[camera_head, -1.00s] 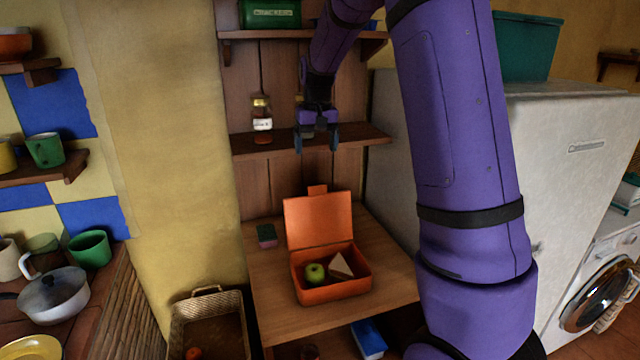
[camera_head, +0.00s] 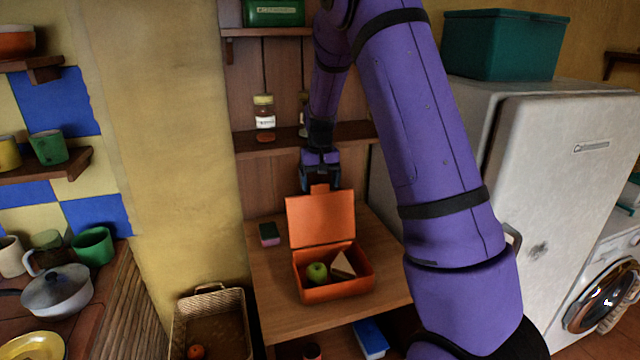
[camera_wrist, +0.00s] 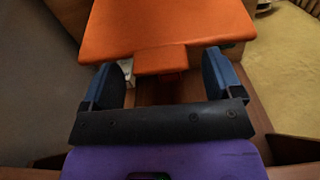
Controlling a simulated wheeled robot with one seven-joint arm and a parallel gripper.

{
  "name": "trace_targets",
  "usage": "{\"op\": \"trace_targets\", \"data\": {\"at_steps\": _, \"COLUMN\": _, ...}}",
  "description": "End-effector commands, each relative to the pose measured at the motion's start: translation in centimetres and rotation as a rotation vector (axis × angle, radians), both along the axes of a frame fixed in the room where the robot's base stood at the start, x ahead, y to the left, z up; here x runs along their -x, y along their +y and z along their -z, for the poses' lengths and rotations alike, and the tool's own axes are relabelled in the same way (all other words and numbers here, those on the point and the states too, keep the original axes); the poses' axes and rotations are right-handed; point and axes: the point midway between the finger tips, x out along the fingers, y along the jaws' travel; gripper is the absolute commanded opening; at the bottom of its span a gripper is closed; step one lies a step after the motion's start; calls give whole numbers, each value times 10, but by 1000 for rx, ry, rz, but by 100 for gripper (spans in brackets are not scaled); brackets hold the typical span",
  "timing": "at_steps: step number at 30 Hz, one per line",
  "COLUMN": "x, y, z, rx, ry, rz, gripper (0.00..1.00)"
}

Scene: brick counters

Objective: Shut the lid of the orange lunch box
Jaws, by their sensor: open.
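The orange lunch box (camera_head: 335,290) stands on the wooden counter with its lid (camera_head: 321,220) raised upright at the back. A green apple (camera_head: 317,272) and a sandwich wedge (camera_head: 342,265) lie inside. My gripper (camera_head: 320,188) is at the top edge of the lid, by its tab. In the wrist view my gripper (camera_wrist: 165,85) is open, with one blue finger on each side of the lid's tab (camera_wrist: 160,60). The lid (camera_wrist: 165,22) fills the upper part of that view. I cannot tell whether the fingers touch it.
A shelf (camera_head: 270,143) with jars is above and behind. A white fridge (camera_head: 560,160) stands to the right. The counter's front is clear.

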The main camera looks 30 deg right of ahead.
Motion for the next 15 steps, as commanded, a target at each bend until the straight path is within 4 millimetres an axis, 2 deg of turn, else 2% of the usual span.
{"op": "trace_targets", "data": {"at_steps": 11, "x": 0, "y": 0, "z": 6, "rx": 0, "ry": 0, "rz": 0, "gripper": 85}}
{"op": "trace_targets", "data": {"at_steps": 12, "x": 0, "y": 0, "z": 6, "rx": 0, "ry": 0, "rz": 0, "gripper": 80}}
{"op": "trace_targets", "data": {"at_steps": 15, "x": 0, "y": 0, "z": 6, "rx": 0, "ry": 0, "rz": 0, "gripper": 58}}
